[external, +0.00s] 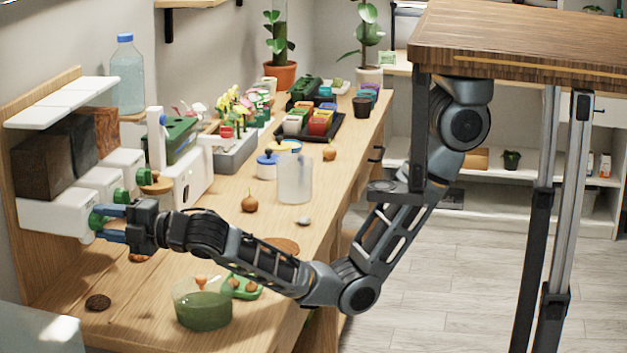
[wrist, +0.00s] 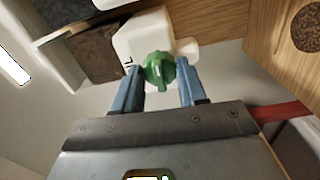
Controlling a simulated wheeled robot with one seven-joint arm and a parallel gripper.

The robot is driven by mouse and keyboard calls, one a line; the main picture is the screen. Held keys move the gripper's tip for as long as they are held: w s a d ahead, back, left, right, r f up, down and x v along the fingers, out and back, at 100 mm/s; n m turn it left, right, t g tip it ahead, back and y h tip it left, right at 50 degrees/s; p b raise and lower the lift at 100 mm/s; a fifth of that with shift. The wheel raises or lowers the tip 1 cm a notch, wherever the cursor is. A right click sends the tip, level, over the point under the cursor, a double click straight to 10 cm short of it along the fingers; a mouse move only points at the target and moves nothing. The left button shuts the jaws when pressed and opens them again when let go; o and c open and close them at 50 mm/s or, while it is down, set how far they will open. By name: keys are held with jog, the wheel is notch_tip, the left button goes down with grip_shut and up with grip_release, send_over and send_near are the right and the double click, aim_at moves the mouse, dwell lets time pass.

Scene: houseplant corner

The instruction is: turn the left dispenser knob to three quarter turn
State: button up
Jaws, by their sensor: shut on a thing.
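The dispenser is a row of white boxes with green knobs, on a wooden backboard at the left of the external view. The left dispenser knob (wrist: 159,71) is round and green with a raised bar, on the front of a white box (wrist: 143,38) in the wrist view. My gripper (wrist: 160,84) has its blue fingers on either side of this knob and is shut on it. In the external view my gripper (external: 106,223) reaches the nearest white box (external: 48,217), and its fingers partly hide the green knob (external: 97,220). The knob's exact angle is hard to read.
Two more green knobs (external: 121,196) sit farther along the row. A clear bowl of green stuff (external: 203,304) and a green tray (external: 243,289) stand below my arm. A clear jar (external: 295,178) and a brown bulb (external: 249,203) stand beyond it. The counter's front right is mostly clear.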

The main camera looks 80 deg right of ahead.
jog(key=shift+m, duration=0.3)
jog(key=o, duration=1.1)
jog(key=shift+c, duration=0.2)
jog(key=s, duration=0.7)
jog(key=shift+s, duration=0.4)
